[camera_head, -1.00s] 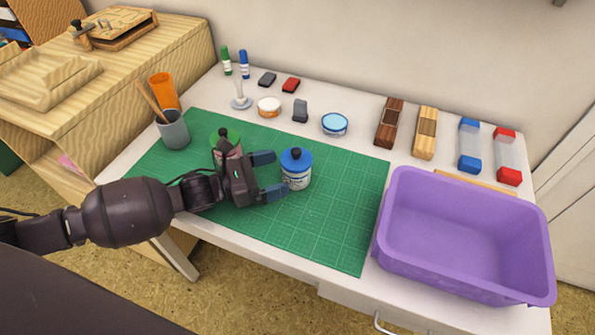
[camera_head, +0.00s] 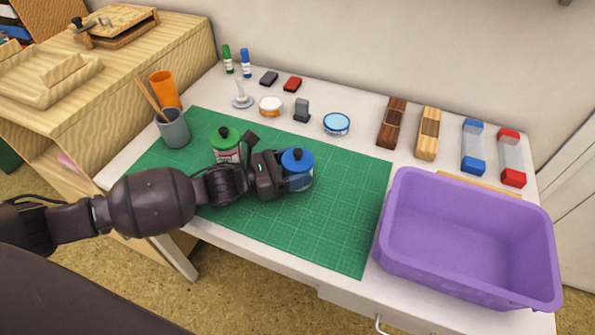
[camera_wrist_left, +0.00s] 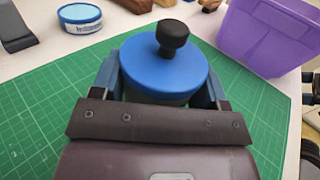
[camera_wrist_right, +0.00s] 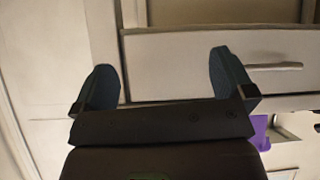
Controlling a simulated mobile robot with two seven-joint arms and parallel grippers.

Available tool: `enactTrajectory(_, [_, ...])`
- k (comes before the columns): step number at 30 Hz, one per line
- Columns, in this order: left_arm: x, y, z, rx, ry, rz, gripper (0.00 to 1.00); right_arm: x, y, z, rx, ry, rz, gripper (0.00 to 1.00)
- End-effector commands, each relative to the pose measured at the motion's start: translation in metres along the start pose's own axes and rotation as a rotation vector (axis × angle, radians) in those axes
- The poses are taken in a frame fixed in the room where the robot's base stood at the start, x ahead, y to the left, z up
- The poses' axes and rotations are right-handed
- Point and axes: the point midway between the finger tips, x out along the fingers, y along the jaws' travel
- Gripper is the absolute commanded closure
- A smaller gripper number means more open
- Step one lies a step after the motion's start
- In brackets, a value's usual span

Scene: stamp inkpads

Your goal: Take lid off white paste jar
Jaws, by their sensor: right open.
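The white paste jar (camera_head: 300,184) stands upright on the green cutting mat (camera_head: 335,220). Its blue lid (camera_head: 297,161) with a black knob sits on top; the lid also shows in the left wrist view (camera_wrist_left: 163,65). My left gripper (camera_head: 292,178) is at the jar, with one blue finger on each side of its body, below the lid. The lid hides the finger contact, so I cannot tell whether they grip. My right gripper (camera_wrist_right: 165,85) is open and empty in the right wrist view, in front of drawer fronts.
A green-lidded jar (camera_head: 224,141) stands left of the white jar, close to my left wrist. A purple bin (camera_head: 470,285) is at the right. A grey cup (camera_head: 174,130) stands at the left. The mat right of the jar is clear.

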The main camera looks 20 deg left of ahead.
Motion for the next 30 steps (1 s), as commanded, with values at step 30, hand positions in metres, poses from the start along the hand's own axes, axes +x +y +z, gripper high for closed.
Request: enactTrajectory(30, [0.0, 0.0, 0.125, 0.013, -0.008, -0.001, 0.63, -0.015, 0.001, -0.032, 0.004, 0.051, 0.003, 0.0])
